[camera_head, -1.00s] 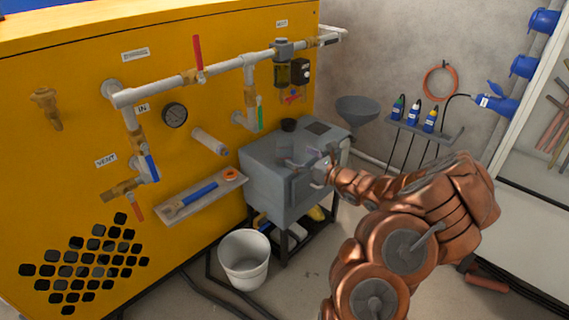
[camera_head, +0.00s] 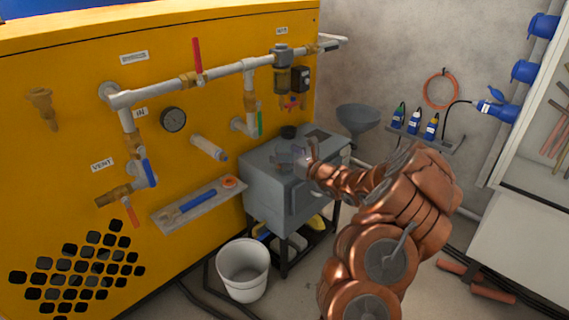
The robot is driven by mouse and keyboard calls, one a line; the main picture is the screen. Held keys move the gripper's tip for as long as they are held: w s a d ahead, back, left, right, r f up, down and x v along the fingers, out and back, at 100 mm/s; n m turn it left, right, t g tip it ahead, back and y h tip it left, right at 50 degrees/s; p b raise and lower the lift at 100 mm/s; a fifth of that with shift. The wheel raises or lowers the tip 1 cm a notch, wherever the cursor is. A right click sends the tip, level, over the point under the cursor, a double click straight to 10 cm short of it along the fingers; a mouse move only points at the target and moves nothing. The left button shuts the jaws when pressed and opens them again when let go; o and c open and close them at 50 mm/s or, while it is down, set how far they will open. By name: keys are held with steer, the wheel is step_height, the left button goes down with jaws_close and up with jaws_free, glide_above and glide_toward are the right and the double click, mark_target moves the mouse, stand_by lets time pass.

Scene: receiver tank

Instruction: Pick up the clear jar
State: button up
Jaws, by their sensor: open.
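The clear jar (camera_head: 284,157) seems to stand upright on top of the grey cabinet (camera_head: 262,172). It is small and faint, greyish, and hard to make out against the cabinet top. My gripper (camera_head: 299,156) reaches in from the right, low over the cabinet top. It is open, with its fingers pointing left toward the jar and close to it. I cannot tell whether the fingers touch the jar or are around it.
A black cup-like item (camera_head: 289,132) stands at the cabinet's back. A grey funnel (camera_head: 358,117) is behind, right. A shelf with a blue-handled tool (camera_head: 198,200) juts from the yellow panel (camera_head: 60,150). A white bucket (camera_head: 243,268) stands on the floor.

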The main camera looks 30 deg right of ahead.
steer(key=shift+c, duration=0.4)
steer(key=c, duration=1.2)
